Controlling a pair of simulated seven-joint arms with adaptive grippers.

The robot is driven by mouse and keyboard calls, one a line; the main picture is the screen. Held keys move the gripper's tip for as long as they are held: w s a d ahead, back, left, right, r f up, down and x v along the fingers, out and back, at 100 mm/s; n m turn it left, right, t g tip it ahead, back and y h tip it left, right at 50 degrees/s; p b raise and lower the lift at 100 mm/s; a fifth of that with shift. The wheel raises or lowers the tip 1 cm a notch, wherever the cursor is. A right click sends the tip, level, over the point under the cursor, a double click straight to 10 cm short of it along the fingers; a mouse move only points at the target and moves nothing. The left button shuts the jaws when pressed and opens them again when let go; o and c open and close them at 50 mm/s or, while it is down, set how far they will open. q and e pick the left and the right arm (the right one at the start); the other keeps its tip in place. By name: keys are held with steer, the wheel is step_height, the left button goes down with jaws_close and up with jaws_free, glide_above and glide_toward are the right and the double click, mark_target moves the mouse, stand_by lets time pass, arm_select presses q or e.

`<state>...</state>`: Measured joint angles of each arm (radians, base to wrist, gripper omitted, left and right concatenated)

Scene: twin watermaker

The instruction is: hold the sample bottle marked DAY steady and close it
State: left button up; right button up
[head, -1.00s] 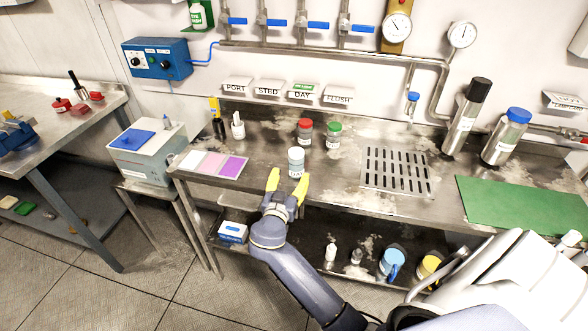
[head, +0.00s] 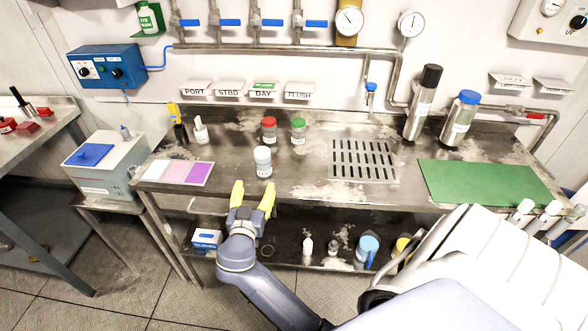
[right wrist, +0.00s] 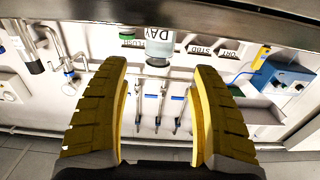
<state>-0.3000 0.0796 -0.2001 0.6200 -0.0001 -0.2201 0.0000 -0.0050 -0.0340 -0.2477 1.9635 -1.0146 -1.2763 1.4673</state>
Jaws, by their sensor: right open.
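A small white bottle with a pale blue-grey top (head: 263,160) stands upright near the front edge of the steel bench. My right gripper (head: 252,190) has yellow fingers, is open and empty, and sits just in front of the bench edge, apart from the bottle. Its fingers also show spread in the right wrist view (right wrist: 160,105). My left gripper is not in view.
A red-capped bottle (head: 269,130) and a green-capped bottle (head: 299,130) stand behind. A colored strip board (head: 178,173) lies left, a drain grate (head: 364,160) right, then a green mat (head: 484,184). Two tall flasks stand at the back right. A lower shelf holds small items.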

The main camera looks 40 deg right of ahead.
steer(key=shift+f, duration=0.1)
steer(key=a+f+n+y, duration=0.4)
steer(key=f+y, duration=0.1)
steer(key=f, duration=0.4)
steer(key=a+f+n+y, duration=0.5)
steer(key=f, duration=0.3)
steer(key=s+a+f+n+g+y, duration=0.1)
steer(key=s+f, duration=0.3)
steer(key=f, duration=0.7)
steer(key=s+a+f+n+g+y, duration=0.15)
steer(key=s+f, duration=0.35)
steer(key=f, duration=0.5)
steer(key=s+d+f+n+g, duration=0.1)
steer(key=s+f+g, duration=0.1)
steer(key=s+f, duration=0.75)
steer(key=s+d+f+g, duration=0.2)
steer(key=s+f+g, duration=0.1)
steer(key=s+f, duration=0.65)
steer(key=s+d+f+g, duration=0.1)
steer(key=s+f, duration=0.3)
steer(key=s, duration=0.7)
steer(key=s+d+f+g, duration=0.2)
steer(key=s+d+f, duration=0.1)
steer(key=s, duration=0.8)
steer(key=shift+s+f, duration=0.4)
steer(key=shift+f, duration=0.1)
steer(key=shift+n+g, duration=0.25)
